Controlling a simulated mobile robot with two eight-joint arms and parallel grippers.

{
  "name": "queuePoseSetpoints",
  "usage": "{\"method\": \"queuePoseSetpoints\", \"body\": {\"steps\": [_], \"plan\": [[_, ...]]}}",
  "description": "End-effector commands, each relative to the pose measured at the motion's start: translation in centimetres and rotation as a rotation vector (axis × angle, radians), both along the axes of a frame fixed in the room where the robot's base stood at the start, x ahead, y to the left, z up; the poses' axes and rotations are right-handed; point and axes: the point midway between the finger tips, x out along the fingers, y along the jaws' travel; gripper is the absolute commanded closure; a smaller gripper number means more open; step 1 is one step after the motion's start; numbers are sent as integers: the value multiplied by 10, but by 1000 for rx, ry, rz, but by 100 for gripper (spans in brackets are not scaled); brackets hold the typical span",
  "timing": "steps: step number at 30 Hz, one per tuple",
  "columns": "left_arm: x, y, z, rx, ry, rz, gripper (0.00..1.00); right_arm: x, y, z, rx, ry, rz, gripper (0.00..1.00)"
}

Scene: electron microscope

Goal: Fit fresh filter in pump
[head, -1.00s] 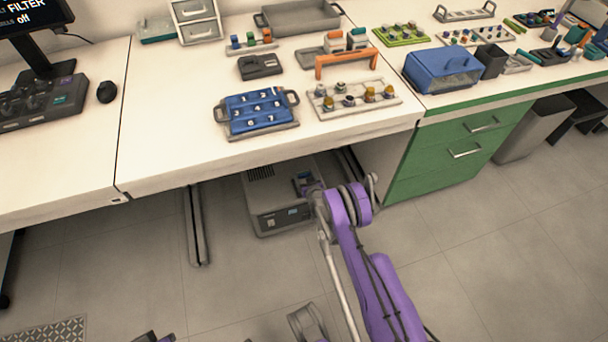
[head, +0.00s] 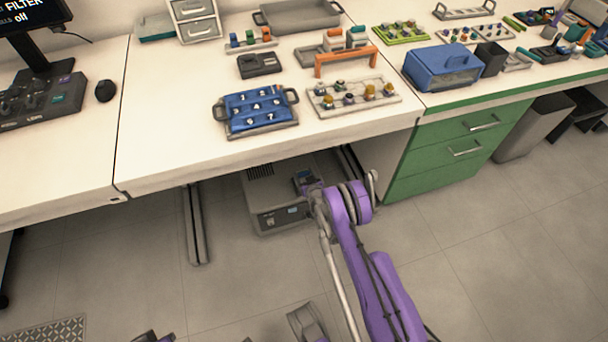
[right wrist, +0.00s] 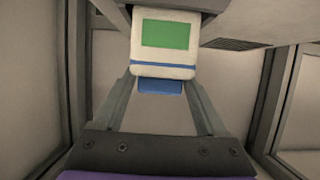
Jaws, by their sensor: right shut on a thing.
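The grey box-shaped pump (head: 284,219) stands on the floor under the bench, with a small display on its front. My right gripper (head: 309,183) reaches down to the pump's top right part. In the right wrist view, my right gripper (right wrist: 163,72) is shut on a white filter block (right wrist: 164,58) with a green label, a blue stripe and a blue part at its near end. The wrist hides most of the block in the head view. I cannot tell whether the block touches the pump. My left gripper does not show clearly.
The bench edge and a grey bench leg (head: 196,225) stand close to the pump. A green drawer cabinet (head: 455,145) is to its right. On the bench are a blue numbered tray (head: 258,108) and an orange-handled rack (head: 345,60).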

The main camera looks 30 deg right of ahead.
Motion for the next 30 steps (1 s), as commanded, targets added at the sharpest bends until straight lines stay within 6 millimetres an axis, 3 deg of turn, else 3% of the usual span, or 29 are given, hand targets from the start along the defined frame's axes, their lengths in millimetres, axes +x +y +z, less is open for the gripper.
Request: {"method": "queuePoseSetpoints", "body": {"steps": [30], "plan": [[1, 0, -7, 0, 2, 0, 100, 0, 0, -7, 0, 0, 0, 89]]}}
